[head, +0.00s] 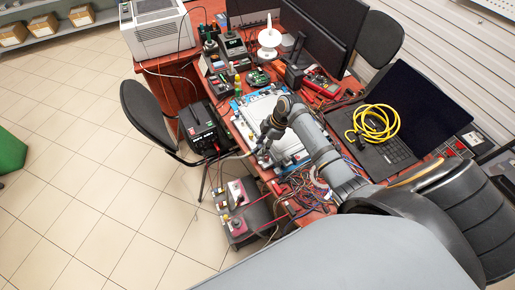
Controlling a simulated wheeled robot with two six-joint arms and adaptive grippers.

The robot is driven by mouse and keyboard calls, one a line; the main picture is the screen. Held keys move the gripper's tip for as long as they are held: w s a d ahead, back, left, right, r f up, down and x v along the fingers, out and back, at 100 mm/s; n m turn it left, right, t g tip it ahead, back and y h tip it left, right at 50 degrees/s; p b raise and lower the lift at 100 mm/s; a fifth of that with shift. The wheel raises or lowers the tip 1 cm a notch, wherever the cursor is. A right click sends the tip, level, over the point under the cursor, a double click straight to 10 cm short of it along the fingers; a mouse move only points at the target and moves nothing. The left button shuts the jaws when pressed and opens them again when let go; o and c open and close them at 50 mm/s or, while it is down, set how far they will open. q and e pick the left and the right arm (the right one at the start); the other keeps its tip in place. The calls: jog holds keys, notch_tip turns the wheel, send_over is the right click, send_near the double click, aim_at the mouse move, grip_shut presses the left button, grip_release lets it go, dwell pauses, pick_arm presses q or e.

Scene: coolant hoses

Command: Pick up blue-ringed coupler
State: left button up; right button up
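My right arm reaches in from the lower right over the wooden table (240,130). My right gripper (262,149) is small and dark in the picture, pointing down near the front left edge of a white panel with a blue border (262,105). I cannot tell whether its fingers are open or shut, or whether they hold anything. A hose-like line (238,155) runs left from beside the gripper. I cannot make out a blue-ringed coupler; it may be hidden by the gripper or too small to see. My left gripper is not in view.
Yellow coiled cable (376,124) lies on an open laptop (385,150) at right. A black box (201,127), a chair (146,115) and a grey device (240,205) stand at the left. Tiled floor is free further left.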

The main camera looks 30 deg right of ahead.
aim_at(257, 148)
jog(key=shift+a+f, duration=0.1)
jog(key=shift+f, duration=0.1)
grip_shut()
jog(key=shift+r, duration=0.15)
jog(key=shift+w+r, duration=0.1)
jog(key=shift+r, duration=0.2)
jog(key=r, duration=0.2)
jog(key=shift+s+r, duration=0.2)
jog(key=shift+r, duration=0.15)
jog(key=s+a+r+b, duration=0.2)
jog(key=s+a+r, duration=0.4)
jog(key=s+r, duration=0.3)
jog(key=s, duration=0.3)
jog(key=shift+s+r, duration=0.15)
jog(key=shift+r, duration=0.1)
jog(key=shift+a, duration=0.1)
